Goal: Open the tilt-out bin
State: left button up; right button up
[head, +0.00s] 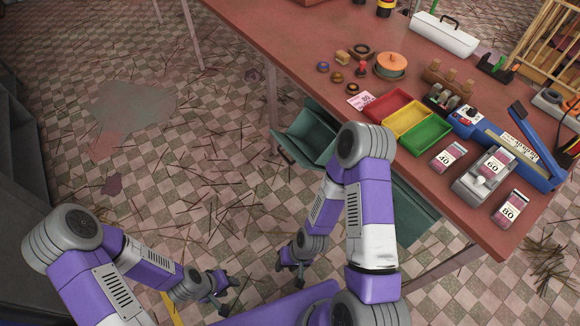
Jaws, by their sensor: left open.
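The dark green tilt-out bin (300,142) hangs under the front edge of the brown table. It is tilted outward, and its hollow inside shows from above. A dark handle (285,156) is on its outer left side. My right arm covers the bin's right part. My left gripper (230,296) is open and empty, low over the floor at the bottom of the view, well apart from the bin. My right gripper (290,268) is below the bin in the picture and apart from the handle. Its fingers are too small to judge.
A green panel (415,212) shows under the table at right. The tiled floor left of the bin is open, with scattered sticks.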

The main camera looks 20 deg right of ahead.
aim_at(310, 140)
jog(key=k, duration=1)
jog(key=u, duration=0.65)
jog(key=i, duration=1.65)
jog(key=z, duration=0.9)
